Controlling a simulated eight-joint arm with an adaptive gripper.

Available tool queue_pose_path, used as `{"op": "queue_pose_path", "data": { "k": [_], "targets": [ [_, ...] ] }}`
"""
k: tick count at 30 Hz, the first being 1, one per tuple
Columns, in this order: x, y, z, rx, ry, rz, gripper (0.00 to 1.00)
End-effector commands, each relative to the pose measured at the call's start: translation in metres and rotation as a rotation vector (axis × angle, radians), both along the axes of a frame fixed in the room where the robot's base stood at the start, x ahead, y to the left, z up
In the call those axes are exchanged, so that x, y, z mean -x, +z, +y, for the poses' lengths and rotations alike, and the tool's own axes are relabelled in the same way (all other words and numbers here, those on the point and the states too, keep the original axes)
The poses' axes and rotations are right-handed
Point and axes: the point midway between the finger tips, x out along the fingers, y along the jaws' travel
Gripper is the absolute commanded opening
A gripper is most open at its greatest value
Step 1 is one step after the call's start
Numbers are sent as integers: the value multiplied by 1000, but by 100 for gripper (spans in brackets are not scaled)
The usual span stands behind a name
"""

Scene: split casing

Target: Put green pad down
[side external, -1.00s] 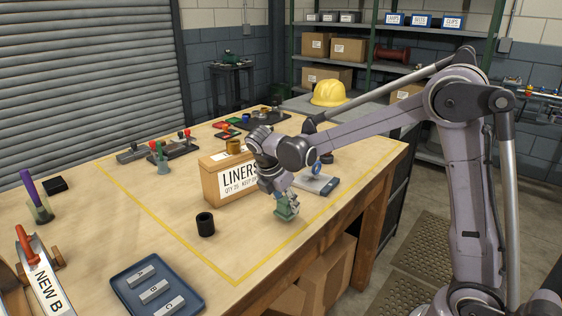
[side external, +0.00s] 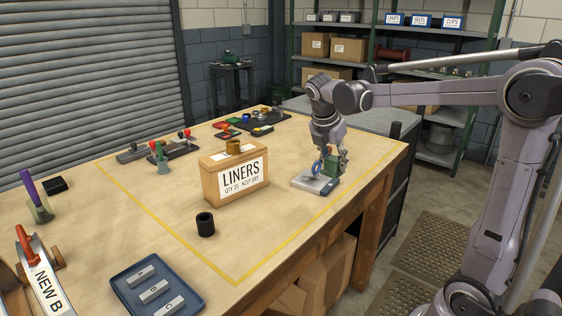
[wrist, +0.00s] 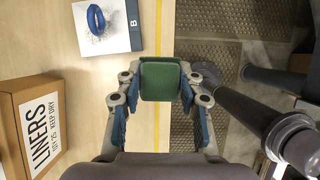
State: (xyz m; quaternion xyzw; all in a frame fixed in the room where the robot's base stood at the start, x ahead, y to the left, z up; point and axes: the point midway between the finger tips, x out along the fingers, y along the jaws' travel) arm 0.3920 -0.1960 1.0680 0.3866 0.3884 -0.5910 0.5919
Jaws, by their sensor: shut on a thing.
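The green pad (wrist: 161,80) is a dark green block held between the two blue-lined fingers of my gripper (wrist: 160,98) in the wrist view. In the side view, the green pad (side external: 330,167) hangs below my gripper (side external: 331,160), beside or over a pale plate (side external: 305,182) carrying a blue ring (side external: 317,167). In the wrist view, the plate (wrist: 118,38) with the blue ring (wrist: 96,19) and a blue strip marked B lies up and left of the pad. The pad's height above the table is hard to judge.
The LINERS box (side external: 236,180) stands left of the gripper. A black cup (side external: 205,224) and a blue tray (side external: 157,289) of lettered blocks are nearer. The table edge (wrist: 168,140) runs just under the pad.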

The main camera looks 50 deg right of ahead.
Motion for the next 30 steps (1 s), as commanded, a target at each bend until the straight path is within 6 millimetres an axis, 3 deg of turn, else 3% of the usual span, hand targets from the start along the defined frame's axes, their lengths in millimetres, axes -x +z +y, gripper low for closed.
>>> {"op": "queue_pose_path", "data": {
  "k": [8, 12, 18, 24, 30],
  "targets": [
    [-19, 8, -125, -17, -7, -2, 4],
    [-14, 8, -191, -17, -4, -5, 4],
    [11, 5, -277, -7, -1, -7, 4],
    [38, 1, -336, 5, 1, -7, 4],
    [49, -2, -358, 12, 6, -5, 4]
  ]
}}
